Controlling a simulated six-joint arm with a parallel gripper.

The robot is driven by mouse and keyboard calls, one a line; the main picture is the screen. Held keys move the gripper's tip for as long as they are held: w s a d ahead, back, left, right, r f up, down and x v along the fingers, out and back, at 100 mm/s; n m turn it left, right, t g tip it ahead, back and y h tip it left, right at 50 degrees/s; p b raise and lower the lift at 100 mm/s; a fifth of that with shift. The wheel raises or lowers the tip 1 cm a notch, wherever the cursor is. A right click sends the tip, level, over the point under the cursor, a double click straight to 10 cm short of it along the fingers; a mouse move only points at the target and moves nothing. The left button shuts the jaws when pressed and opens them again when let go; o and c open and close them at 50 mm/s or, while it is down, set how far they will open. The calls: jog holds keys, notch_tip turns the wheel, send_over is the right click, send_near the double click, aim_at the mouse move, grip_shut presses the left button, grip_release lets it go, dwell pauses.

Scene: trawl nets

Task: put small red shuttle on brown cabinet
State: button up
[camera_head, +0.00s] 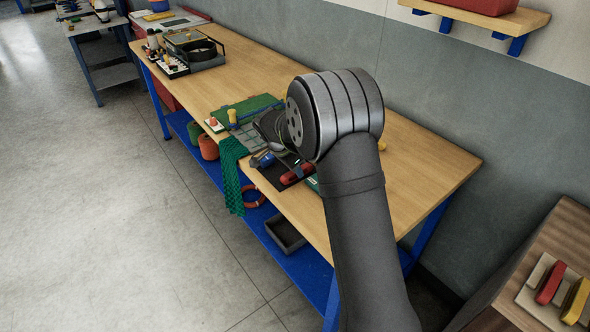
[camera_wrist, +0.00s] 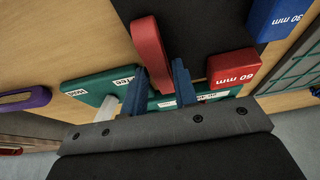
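A small red shuttle (camera_wrist: 150,50), long and narrow, lies between the two blue fingers of my gripper (camera_wrist: 159,90) in the wrist view. The fingers meet its sides near one end, and the gripper looks shut on it. Whether the shuttle is clear of the table cannot be told. In the head view my arm hides the fingers, above the workbench. The brown cabinet (camera_head: 568,232) stands at the lower right of the head view, apart from the bench. A pale board on it bears a red piece (camera_head: 551,283) and a yellow piece (camera_head: 577,300).
A red 60 mm block (camera_wrist: 235,67) and a blue 30 mm block (camera_wrist: 275,18) lie by a black mat (camera_wrist: 220,25). Green labelled pieces (camera_wrist: 95,86) and a purple piece (camera_wrist: 25,98) are nearby. The wooden bench (camera_head: 425,160) is mostly clear at its right end.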

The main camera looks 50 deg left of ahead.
jog(key=shift+o, duration=0.3)
jog(key=v, duration=1.1)
jog(key=shift+r, duration=0.3)
jog(key=shift+s, duration=0.1)
jog(key=w+v, duration=0.1)
jog(key=v, duration=0.4)
send_over(292, 173)
notch_tip(292, 173, down, 11)
jog(key=shift+r, duration=0.2)
jog(key=shift+s+x, duration=0.15)
jog(key=shift+x, duration=1.15)
jog(key=shift+s+x, duration=0.1)
jog(key=shift+x, duration=1.2)
jog(key=shift+a+f, duration=0.15)
jog(key=shift+f, duration=0.2)
grip_shut()
